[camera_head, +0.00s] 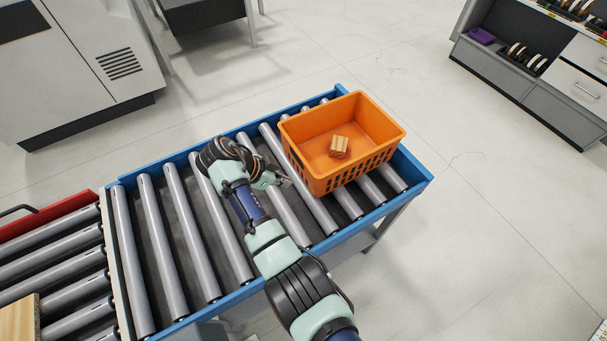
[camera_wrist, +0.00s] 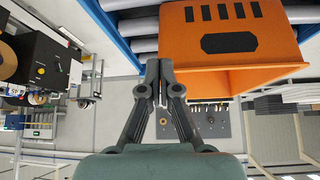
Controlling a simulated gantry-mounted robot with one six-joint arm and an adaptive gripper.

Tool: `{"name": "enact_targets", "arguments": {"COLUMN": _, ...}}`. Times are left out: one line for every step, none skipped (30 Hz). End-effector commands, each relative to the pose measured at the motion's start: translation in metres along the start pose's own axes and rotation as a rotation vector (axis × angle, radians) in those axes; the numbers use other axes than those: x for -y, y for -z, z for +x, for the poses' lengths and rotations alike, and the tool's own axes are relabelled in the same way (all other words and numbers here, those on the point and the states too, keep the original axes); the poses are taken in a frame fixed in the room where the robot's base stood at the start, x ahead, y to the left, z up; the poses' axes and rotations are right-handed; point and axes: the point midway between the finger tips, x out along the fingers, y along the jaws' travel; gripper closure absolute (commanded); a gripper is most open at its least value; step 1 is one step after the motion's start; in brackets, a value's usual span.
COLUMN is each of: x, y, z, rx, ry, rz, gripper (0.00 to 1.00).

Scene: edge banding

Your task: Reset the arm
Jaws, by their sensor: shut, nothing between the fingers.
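My gripper (camera_wrist: 159,72) is shut and empty in the wrist view, with its two fingers together. In the head view my gripper (camera_head: 283,182) is above the rollers, just left of the orange crate (camera_head: 327,185). The orange crate also shows in the wrist view (camera_wrist: 265,50), beside and beyond my fingertips. I cannot tell from that view whether they touch it. A small wooden block (camera_head: 339,147) lies inside the crate.
The crate stands on a blue-framed roller conveyor (camera_head: 173,225). A wooden board (camera_head: 18,320) lies on rollers at the lower left. A grey machine (camera_head: 85,70) stands at the upper left, and a cabinet with drawers (camera_head: 570,85) at the upper right.

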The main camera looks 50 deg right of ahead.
Motion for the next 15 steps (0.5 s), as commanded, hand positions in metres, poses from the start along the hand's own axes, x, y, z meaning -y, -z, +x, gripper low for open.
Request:
{"name": "enact_targets", "arguments": {"x": 0.0008, "y": -0.0069, "z": -0.0037, "rx": 0.0, "ry": 0.002, "rz": -0.001, "gripper": 1.0}}
{"name": "enact_targets", "arguments": {"x": 0.0007, "y": -0.0098, "z": -0.0061, "rx": 0.0, "ry": 0.002, "rz": -0.001, "gripper": 1.0}}
{"name": "enact_targets", "arguments": {"x": 0.0005, "y": -0.0127, "z": -0.0085, "rx": 0.0, "ry": 0.001, "rz": 0.0, "gripper": 1.0}}
{"name": "enact_targets", "arguments": {"x": 0.0003, "y": -0.0141, "z": -0.0097, "rx": 0.0, "ry": 0.0, "rz": 0.001, "gripper": 1.0}}
{"name": "enact_targets", "arguments": {"x": 0.0001, "y": -0.0152, "z": -0.0106, "rx": 0.0, "ry": -0.001, "rz": 0.001, "gripper": 1.0}}
{"name": "enact_targets", "arguments": {"x": 0.0, "y": -0.016, "z": -0.0114, "rx": 0.0, "ry": -0.001, "rz": 0.001, "gripper": 1.0}}
{"name": "enact_targets", "arguments": {"x": 0.0, "y": -0.0163, "z": -0.0118, "rx": 0.0, "ry": -0.001, "rz": 0.001, "gripper": 1.0}}
{"name": "enact_targets", "arguments": {"x": -0.0001, "y": -0.0164, "z": -0.0121, "rx": 0.0, "ry": -0.001, "rz": 0.001, "gripper": 1.0}}
{"name": "enact_targets", "arguments": {"x": -0.0001, "y": -0.0163, "z": -0.0122, "rx": 0.0, "ry": -0.001, "rz": 0.001, "gripper": 1.0}}
{"name": "enact_targets", "arguments": {"x": -0.0001, "y": -0.0162, "z": -0.0122, "rx": 0.0, "ry": -0.001, "rz": 0.001, "gripper": 1.0}}
{"name": "enact_targets", "arguments": {"x": 0.0, "y": -0.0161, "z": -0.0122, "rx": 0.0, "ry": -0.001, "rz": 0.001, "gripper": 1.0}}
{"name": "enact_targets", "arguments": {"x": 0.0, "y": -0.0161, "z": -0.0122, "rx": 0.0, "ry": -0.001, "rz": 0.001, "gripper": 1.0}}
{"name": "enact_targets", "arguments": {"x": 0.0, "y": -0.016, "z": -0.0122, "rx": 0.0, "ry": -0.001, "rz": 0.001, "gripper": 1.0}}
{"name": "enact_targets", "arguments": {"x": 0.0, "y": -0.016, "z": -0.0122, "rx": 0.0, "ry": -0.001, "rz": 0.001, "gripper": 1.0}}
{"name": "enact_targets", "arguments": {"x": 0.0001, "y": -0.016, "z": -0.0122, "rx": 0.0, "ry": -0.001, "rz": 0.001, "gripper": 1.0}}
